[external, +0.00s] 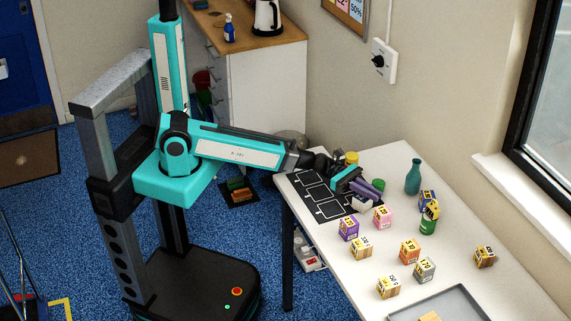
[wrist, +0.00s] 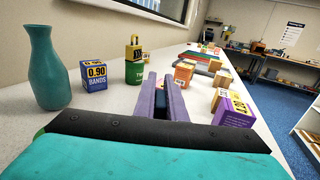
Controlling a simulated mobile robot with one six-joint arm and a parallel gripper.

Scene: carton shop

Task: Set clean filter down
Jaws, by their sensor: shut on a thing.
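My gripper (external: 376,188) is over the back left part of the white table, beside a black mat with outlined squares (external: 328,207). In the wrist view its two purple fingers (wrist: 165,100) point away from me and are shut, with a narrow dark strip between them. What they hold, taken as the clean filter, is mostly hidden by the fingers and the wrist. A pale piece (external: 362,203) shows just under the jaws in the external view; I cannot tell whether it is the filter or touches the table.
A teal bottle (external: 413,176) and a blue box (wrist: 94,76) stand near a green-and-yellow item (wrist: 135,62). Purple (external: 348,228), pink (external: 382,217), orange (external: 409,250) and other boxes are close by. A grey tray (external: 455,301) is at the front.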

